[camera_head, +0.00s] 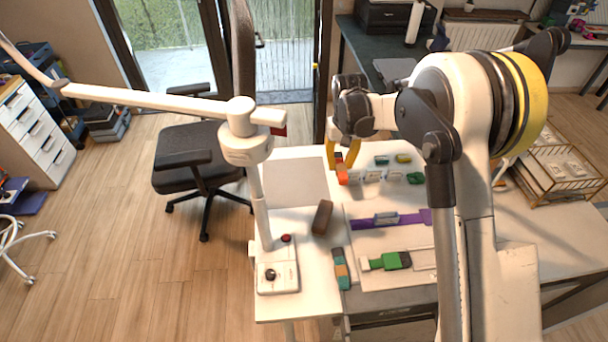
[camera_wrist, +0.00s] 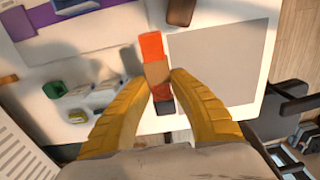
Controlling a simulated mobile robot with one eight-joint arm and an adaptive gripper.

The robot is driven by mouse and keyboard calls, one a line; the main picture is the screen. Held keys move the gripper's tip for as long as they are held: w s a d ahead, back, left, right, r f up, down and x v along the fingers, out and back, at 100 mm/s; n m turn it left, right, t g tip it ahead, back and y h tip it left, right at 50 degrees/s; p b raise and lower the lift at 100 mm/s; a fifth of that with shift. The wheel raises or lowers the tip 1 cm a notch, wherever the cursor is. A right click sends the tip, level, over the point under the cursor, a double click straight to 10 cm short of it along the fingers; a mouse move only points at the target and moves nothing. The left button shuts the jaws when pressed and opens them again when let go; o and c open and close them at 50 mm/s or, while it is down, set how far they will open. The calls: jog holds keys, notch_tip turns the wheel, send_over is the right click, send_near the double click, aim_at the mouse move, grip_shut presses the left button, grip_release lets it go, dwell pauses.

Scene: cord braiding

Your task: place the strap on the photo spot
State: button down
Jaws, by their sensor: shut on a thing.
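My gripper (camera_head: 342,162) has its yellow fingers closed around a short strap (camera_head: 342,178) with orange-red, tan and dark sections. In the wrist view the strap (camera_wrist: 153,48) sticks out between the fingertips (camera_wrist: 161,80), its orange-red end pointing away and its dark end towards me. The strap seems to be above the table, with a shadow to its left. A plain grey square (camera_head: 295,182), which looks like the photo spot, lies bare on the white table to the left of my gripper. In the wrist view the grey square (camera_wrist: 218,62) is to the right of the strap.
A lamp-like white stand (camera_head: 262,215) rises at the table's left edge, its arm reaching over. A brown block (camera_head: 322,217) lies near the square. A teal-and-orange strap (camera_head: 341,268), a purple strap (camera_head: 390,220) and a green strap (camera_head: 390,261) lie nearer the front.

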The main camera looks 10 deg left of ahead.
jog(key=b, duration=0.4)
send_over(304, 179)
notch_tip(304, 179, down, 7)
jog(key=shift+a, duration=0.1)
notch_tip(304, 179, down, 4)
jog(key=shift+f+b, duration=0.1)
jog(key=shift+b, duration=0.55)
jog(key=c, duration=1.2)
grip_release()
notch_tip(304, 179, up, 12)
jog(key=p, duration=0.3)
jog(key=shift+r+p, duration=0.25)
jog(key=shift+p, duration=0.05)
